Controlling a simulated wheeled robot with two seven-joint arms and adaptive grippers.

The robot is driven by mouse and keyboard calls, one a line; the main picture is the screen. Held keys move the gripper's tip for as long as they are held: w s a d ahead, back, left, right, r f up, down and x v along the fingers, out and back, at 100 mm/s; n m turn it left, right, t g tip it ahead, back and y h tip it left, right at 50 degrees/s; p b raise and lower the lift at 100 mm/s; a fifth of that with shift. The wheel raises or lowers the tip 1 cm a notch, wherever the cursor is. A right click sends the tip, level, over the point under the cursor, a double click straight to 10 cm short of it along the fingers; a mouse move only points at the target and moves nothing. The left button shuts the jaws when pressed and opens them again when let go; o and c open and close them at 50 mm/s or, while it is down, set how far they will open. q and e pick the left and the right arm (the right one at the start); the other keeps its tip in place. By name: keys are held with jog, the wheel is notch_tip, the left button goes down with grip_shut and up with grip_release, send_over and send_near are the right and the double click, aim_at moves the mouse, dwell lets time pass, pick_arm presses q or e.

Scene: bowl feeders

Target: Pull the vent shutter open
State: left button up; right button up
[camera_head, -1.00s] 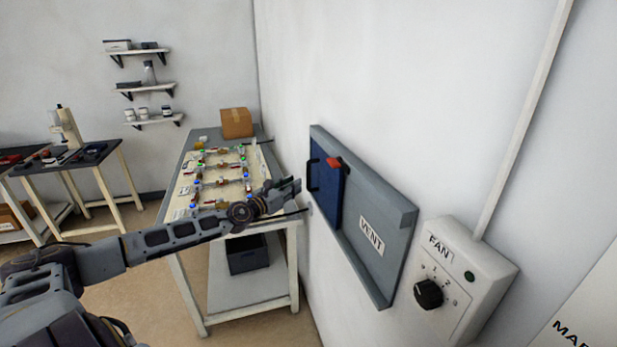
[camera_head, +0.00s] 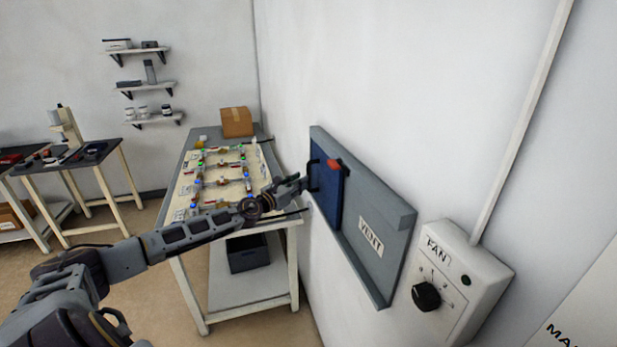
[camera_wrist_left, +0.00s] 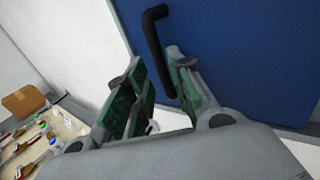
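The grey vent panel (camera_head: 377,207) labelled VENT is on the right wall, with the blue shutter (camera_head: 327,192) at its left end. A black bar handle (camera_head: 311,174) stands on the shutter's left edge, and a red piece (camera_head: 334,165) is near its top. My left gripper (camera_head: 303,183) is at the handle. In the left wrist view its green-padded fingers (camera_wrist_left: 158,84) are apart. The black handle (camera_wrist_left: 156,45) runs down into the gap between them, nearer the right finger; contact cannot be told. The blue shutter (camera_wrist_left: 235,55) fills the upper right there. My right gripper is out of view.
A fan box (camera_head: 462,280) with a black knob is right of the vent. A table (camera_head: 225,137) with a board of small parts and a cardboard box (camera_head: 237,122) stands left of the vent, under my left forearm. Wall shelves (camera_head: 142,85) are at the back.

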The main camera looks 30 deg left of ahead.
aim_at(318, 182)
pick_arm(q)
jog(key=shift+w+d+p, duration=0.2)
jog(key=shift+w+p, duration=0.2)
jog(key=shift+w, duration=1)
jog(key=shift+w+d+p, duration=0.15)
jog(key=shift+w+p, duration=0.2)
jog(key=shift+w, duration=1.05)
grip_shut()
